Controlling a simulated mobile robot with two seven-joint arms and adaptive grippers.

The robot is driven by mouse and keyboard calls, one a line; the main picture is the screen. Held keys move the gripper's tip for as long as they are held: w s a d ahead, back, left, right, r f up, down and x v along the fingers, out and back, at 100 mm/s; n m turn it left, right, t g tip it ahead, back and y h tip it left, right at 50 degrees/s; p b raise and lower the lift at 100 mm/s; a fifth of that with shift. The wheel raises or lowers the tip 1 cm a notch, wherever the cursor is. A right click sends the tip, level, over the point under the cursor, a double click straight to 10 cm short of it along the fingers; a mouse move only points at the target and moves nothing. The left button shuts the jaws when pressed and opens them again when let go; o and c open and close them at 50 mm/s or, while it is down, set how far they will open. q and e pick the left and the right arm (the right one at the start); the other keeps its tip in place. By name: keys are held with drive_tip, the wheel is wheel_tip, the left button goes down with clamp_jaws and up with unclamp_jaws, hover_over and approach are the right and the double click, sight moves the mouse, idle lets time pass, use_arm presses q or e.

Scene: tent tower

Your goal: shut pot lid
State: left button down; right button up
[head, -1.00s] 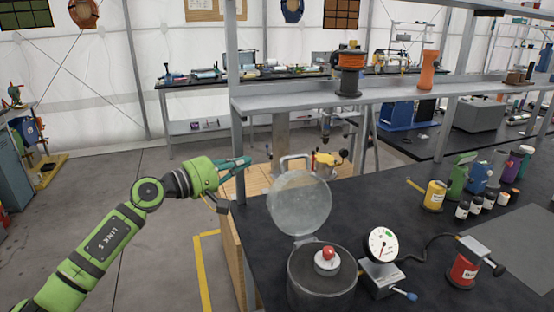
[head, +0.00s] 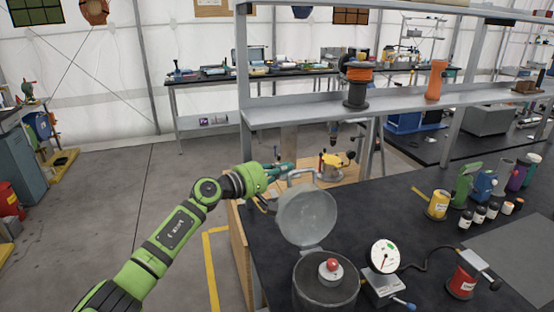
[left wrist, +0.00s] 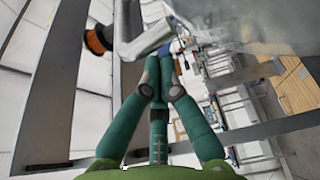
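The grey metal pot (head: 312,292) stands at the front left of the black bench. Its round lid (head: 308,220) is open and stands steeply up at the pot's back edge. The lid's bar handle (head: 299,173) is at its upper edge and also shows in the left wrist view (left wrist: 146,42). My left gripper (head: 288,167) is just left of the handle, very near it. Its green fingers (left wrist: 161,72) come together at the tips, with nothing seen between them; I cannot tell whether they touch the handle. My right gripper is out of view.
A white piece with a red knob (head: 332,268) shows at the pot's opening. A dial gauge (head: 384,257) stands right of the pot. A grey shelf (head: 310,112) with an orange spool (head: 357,85) runs behind. Several bottles and cans stand farther right.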

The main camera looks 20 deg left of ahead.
use_arm(q)
drive_tip(key=shift+s+d+r+p, duration=0.1)
drive_tip(key=shift+s+d+p, duration=0.4)
drive_tip(key=shift+s+p, duration=0.35)
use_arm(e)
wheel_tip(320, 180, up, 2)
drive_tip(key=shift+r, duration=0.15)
use_arm(q)
drive_tip(key=shift+s, duration=0.1)
